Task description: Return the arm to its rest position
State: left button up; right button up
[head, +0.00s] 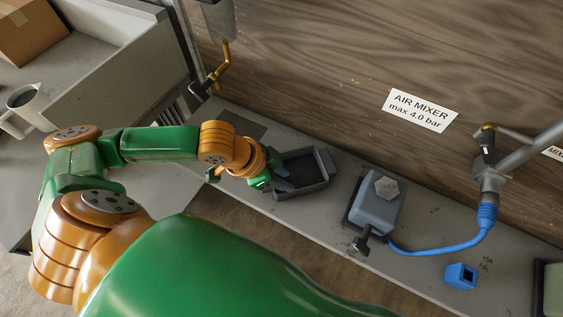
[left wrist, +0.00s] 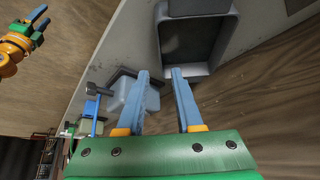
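My left arm comes in from the left, and its gripper (head: 277,184) is at the near left edge of a dark open tray (head: 303,193) on the grey bench. In the left wrist view the blue fingers (left wrist: 158,73) are apart with nothing between them, and the tray (left wrist: 188,70) lies beyond their tips. My right gripper (left wrist: 42,16) shows small at the upper left of the left wrist view, its blue fingers spread and empty. It is not seen in the head view.
A grey box-shaped device (head: 377,203) stands right of the tray, with a blue hose (head: 440,247) running to a pipe fitting (head: 489,183). A blue block (head: 461,276) lies on the bench (head: 415,277). A mug (head: 25,105) and cardboard box (head: 30,30) are at left. A wooden wall rises behind.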

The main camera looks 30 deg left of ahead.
pick_arm(q)
jog(key=shift+v, duration=0.8)
jog(key=shift+d, duration=0.1)
